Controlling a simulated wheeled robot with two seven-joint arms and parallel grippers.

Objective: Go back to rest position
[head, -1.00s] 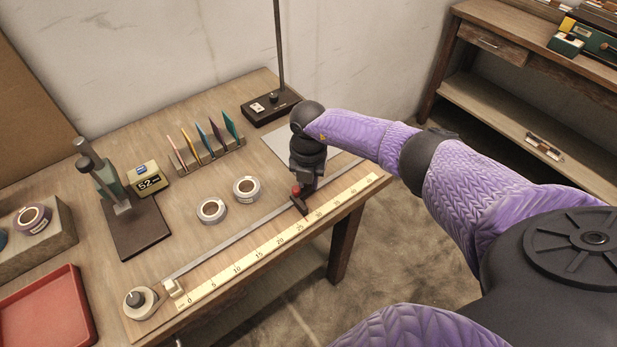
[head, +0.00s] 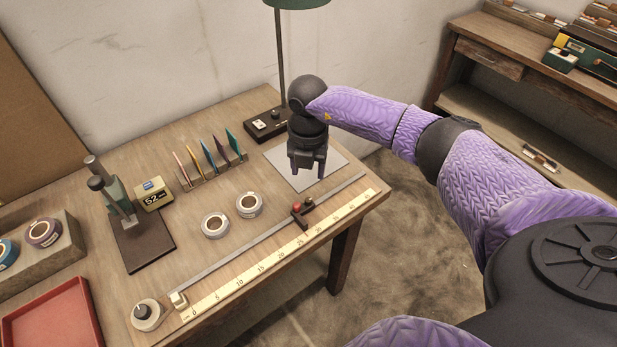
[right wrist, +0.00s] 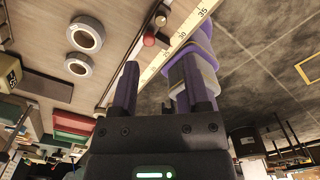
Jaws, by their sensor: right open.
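My right gripper (head: 308,172) is open and empty, pointing down above the grey sheet at the table's back right. Its two fingers also show in the right wrist view (right wrist: 158,88). The slider with a red knob (head: 300,212) sits on the metal rail (head: 240,242), in front of the gripper and apart from it. In the right wrist view the red knob (right wrist: 148,39) lies beyond the fingers. My left gripper is in neither view.
Two tape rolls (head: 214,225) lie mid-table behind the rail. A ruler strip (head: 275,255) runs along the front. A card rack (head: 212,168), a lamp (head: 268,122) and a press (head: 125,215) stand behind and left. A red tray (head: 55,318) is at lower left.

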